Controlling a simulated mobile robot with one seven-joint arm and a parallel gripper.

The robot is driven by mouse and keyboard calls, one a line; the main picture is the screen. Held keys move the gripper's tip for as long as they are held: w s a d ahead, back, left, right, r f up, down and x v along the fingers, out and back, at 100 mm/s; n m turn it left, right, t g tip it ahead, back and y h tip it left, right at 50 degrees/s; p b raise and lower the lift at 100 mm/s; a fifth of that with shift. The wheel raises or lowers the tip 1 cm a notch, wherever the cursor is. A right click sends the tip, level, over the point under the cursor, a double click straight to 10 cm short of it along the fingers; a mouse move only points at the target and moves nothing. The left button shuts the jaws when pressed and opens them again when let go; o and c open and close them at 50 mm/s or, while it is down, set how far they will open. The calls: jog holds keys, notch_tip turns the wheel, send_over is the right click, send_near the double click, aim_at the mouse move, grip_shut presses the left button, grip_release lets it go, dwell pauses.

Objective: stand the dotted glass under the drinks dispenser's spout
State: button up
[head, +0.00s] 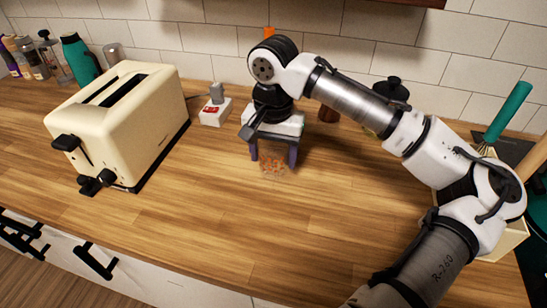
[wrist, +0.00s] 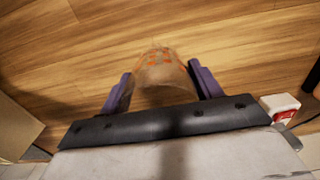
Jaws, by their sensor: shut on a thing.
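The dotted glass (head: 273,166) is clear with orange dots and is hard to make out against the wood. My gripper (head: 273,160) is shut on it, with one purple finger on each side, over the middle of the wooden counter. In the wrist view the glass (wrist: 160,72) sits between the two fingers of my gripper (wrist: 162,82), its orange dots showing toward the far end. I cannot tell whether the glass touches the counter or hangs just above it. I cannot make out the drinks dispenser or its spout in either view.
A cream toaster (head: 125,115) stands on the left. A small white box with a red switch (head: 214,111) is at the back; it also shows in the wrist view (wrist: 283,109). A black-lidded jar (head: 391,88) stands behind my arm. The front middle counter (head: 190,210) is clear.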

jog(key=shift+f, duration=1)
jog(key=shift+f, duration=0.1)
jog(key=o, duration=1.1)
jog(key=shift+o, duration=0.2)
